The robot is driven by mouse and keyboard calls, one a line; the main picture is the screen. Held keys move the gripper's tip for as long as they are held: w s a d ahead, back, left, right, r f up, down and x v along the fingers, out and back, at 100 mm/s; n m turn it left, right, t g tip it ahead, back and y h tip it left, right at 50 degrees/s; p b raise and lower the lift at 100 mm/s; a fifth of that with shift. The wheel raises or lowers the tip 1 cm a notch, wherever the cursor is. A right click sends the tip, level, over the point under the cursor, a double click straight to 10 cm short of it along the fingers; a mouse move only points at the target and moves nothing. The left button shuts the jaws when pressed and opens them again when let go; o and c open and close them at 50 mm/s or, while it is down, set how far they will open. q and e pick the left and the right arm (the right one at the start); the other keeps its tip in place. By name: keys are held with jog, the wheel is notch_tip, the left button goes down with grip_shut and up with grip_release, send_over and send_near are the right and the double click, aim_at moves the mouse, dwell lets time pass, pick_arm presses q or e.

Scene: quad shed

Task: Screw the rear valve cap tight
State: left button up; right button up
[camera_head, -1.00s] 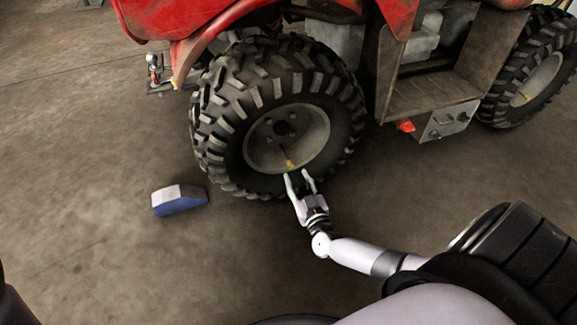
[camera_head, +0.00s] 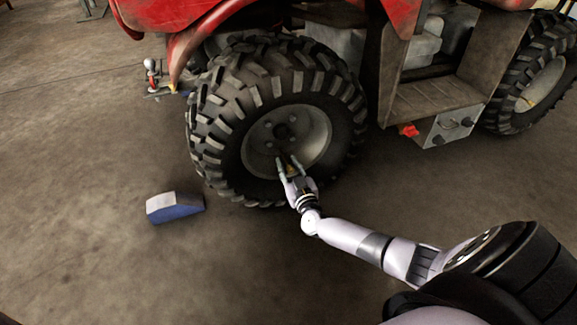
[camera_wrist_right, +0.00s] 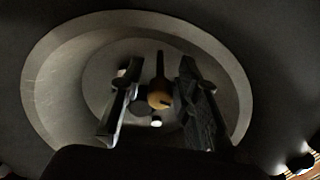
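The rear wheel's grey rim (camera_head: 312,128) sits inside a chunky black tire (camera_head: 215,150). The small yellow valve cap (camera_head: 291,168) shows low on the rim, partly hidden by my fingers. In the right wrist view the round yellow cap (camera_wrist_right: 159,94) lies between the two dark fingers, with a gap on each side. A thin dark stem rises behind it. My right gripper (camera_head: 289,166) is open at the lower rim, its fingers either side of the cap; it also shows in the wrist view (camera_wrist_right: 158,75). My left gripper is not in view.
A blue and white wedge block (camera_head: 175,208) lies on the floor left of the wheel. A brown footwell (camera_head: 435,95) and a grey box with a red part (camera_head: 440,128) are right of the wheel.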

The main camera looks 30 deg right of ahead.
grip_shut()
